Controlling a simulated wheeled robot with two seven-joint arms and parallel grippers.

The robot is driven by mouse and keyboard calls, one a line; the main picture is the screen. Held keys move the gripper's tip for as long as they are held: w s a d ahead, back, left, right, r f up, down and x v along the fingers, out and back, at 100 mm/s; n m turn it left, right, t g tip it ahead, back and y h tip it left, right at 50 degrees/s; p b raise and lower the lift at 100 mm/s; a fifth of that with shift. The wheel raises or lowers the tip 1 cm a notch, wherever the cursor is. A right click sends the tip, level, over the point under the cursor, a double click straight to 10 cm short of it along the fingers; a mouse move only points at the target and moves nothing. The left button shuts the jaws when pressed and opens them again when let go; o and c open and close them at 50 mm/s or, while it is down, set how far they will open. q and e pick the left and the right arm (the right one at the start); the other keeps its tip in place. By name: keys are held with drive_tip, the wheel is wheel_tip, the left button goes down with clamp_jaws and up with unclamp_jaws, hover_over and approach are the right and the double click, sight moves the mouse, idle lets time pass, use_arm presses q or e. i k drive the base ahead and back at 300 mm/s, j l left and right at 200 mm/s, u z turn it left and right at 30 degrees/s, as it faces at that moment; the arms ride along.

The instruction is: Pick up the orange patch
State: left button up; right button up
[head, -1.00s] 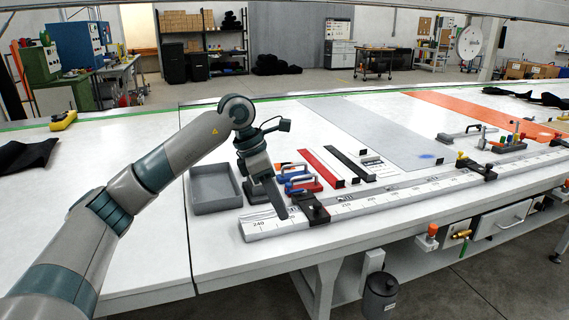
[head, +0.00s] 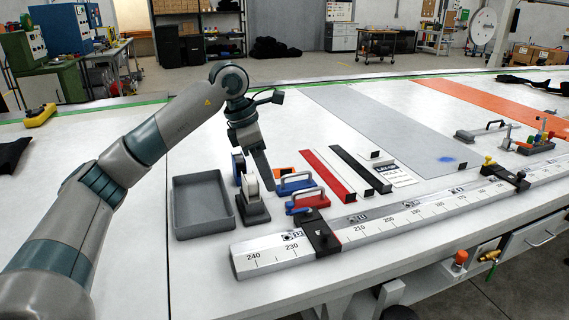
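A small orange patch (head: 281,172) lies on the white table, partly hidden behind a blue block with a handle (head: 295,184). My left gripper (head: 266,180) points down just left of the patch, above the table and close to the tape dispenser. Its fingers are seen edge-on as one dark shape, so I cannot tell whether they are open. Nothing is visibly held. A large orange strip (head: 480,98) also lies on the table at the far right. My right gripper is not in view.
A grey tray (head: 180,212) and a tape dispenser (head: 254,209) stand nearby. A red block with a handle (head: 308,203), red strip (head: 325,176) and black strip (head: 355,170) lie to the right. A ruled rail (head: 375,224) crosses in front.

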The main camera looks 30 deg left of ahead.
sight(279, 173)
drive_tip(key=i+j, duration=0.75)
drive_tip(key=i, duration=0.15)
